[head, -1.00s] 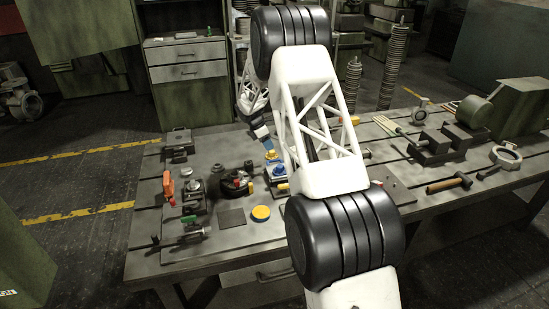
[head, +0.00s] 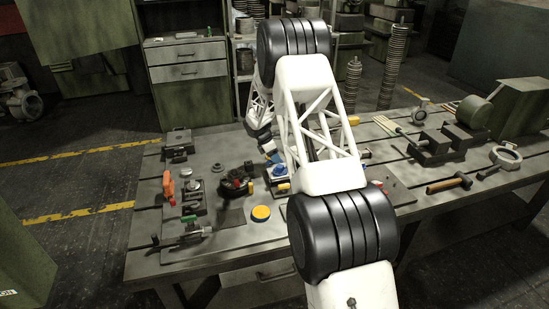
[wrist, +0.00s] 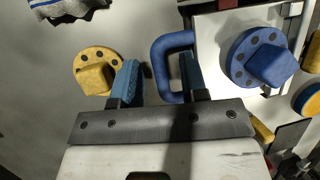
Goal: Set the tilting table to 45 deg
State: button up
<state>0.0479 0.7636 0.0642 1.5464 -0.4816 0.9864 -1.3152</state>
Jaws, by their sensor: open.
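In the wrist view, a white plate (wrist: 214,52) carries a round blue knob (wrist: 262,57) and has a U-shaped blue handle (wrist: 157,68) on its left side. It may be the tilting table; its angle cannot be read. My gripper (wrist: 160,75) is open, its two blue-padded fingers apart. The handle's outer bar appears between the fingers, and the right finger overlaps the handle's opening. Whether they touch cannot be told. A yellow knob on a round yellow flange (wrist: 97,72) lies left of the left finger. In the head view my arm partly hides this area.
In the head view, a black round fixture (head: 236,184), a yellow disc (head: 261,213) and an orange-handled clamp (head: 169,187) stand left of my arm. A vise (head: 437,147) and hammer (head: 449,184) lie on the right.

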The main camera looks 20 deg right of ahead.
jog(key=shift+c, duration=0.3)
grip_shut()
